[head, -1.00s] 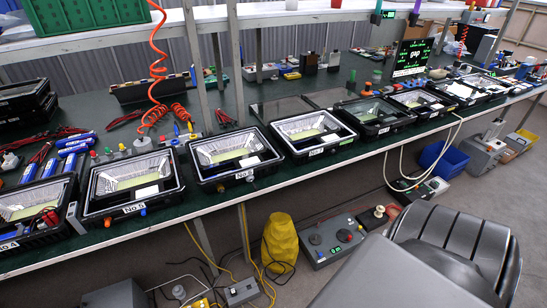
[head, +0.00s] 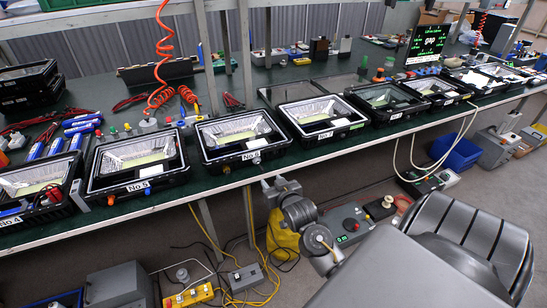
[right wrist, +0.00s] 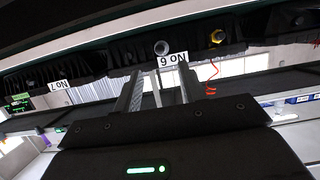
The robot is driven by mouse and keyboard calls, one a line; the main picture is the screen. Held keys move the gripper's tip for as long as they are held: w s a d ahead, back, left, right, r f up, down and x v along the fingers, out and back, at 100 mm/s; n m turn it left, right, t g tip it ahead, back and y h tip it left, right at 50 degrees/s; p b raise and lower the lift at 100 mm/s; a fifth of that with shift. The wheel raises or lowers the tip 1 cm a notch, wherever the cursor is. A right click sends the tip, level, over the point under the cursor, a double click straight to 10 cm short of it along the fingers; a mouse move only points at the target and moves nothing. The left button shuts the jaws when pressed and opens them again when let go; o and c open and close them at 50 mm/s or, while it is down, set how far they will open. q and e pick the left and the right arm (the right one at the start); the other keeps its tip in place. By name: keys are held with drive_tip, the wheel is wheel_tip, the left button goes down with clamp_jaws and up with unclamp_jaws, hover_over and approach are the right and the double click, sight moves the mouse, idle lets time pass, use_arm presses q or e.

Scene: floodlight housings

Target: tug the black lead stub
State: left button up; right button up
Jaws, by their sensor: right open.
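The No 6 floodlight housing (head: 240,136) stands at the bench's front edge, with its label (head: 250,155) on the front wall. In the right wrist view the No 6 label (right wrist: 172,59) is upside down, beside a grey round gland (right wrist: 162,48) and a brass-coloured gland (right wrist: 217,37). I cannot make out a black lead stub against the dark housing. My right gripper (head: 278,184) is below and right of the No 6 housing, in front of the bench edge. In the right wrist view its fingers (right wrist: 160,70) are apart and nothing shows gripped. My left gripper is not in view.
More housings stand in the row, including No 5 (head: 134,160) and No 7 (head: 318,118). A yellow cover (head: 283,236) and a grey control box (head: 345,226) are on the floor behind my right arm.

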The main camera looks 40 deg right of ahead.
sight(263, 171)
drive_tip(key=x, duration=1)
drive_tip(key=shift+w+d, duration=0.15)
drive_tip(key=shift+w, duration=0.25)
drive_tip(key=shift+f, duration=0.1)
clamp_jaws()
idle(0.4)
drive_tip(key=shift+p, duration=0.3)
unclamp_jaws()
drive_tip(key=shift+s, duration=0.1)
